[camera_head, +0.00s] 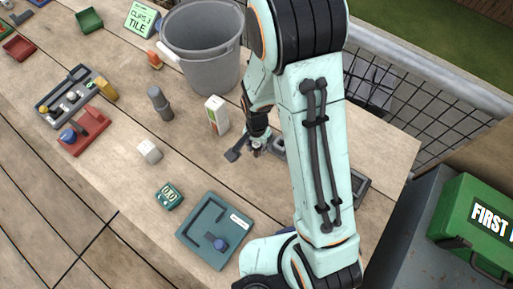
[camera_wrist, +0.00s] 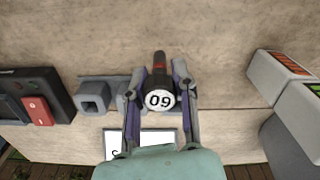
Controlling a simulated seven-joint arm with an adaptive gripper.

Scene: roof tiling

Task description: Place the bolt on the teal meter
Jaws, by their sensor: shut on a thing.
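My gripper (camera_wrist: 160,82) is shut on a dark, narrow piece that I take for the bolt (camera_wrist: 160,63), with a red band and a white round face marked with digits. In the head view my gripper (camera_head: 256,143) is above the right part of the table, and a dark end sticks out to its lower left. My fingers and arm hide part of the held piece. The teal meter (camera_head: 168,196), a small block with a digit display, lies on the table to the lower left of my gripper, apart from it and with nothing on it.
A white box (camera_head: 217,114) stands just left of my gripper. A grey bucket (camera_head: 203,50) stands behind it. A white block (camera_head: 149,151) and a dark grey cylinder (camera_head: 160,104) stand farther left. Bare table surrounds the meter.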

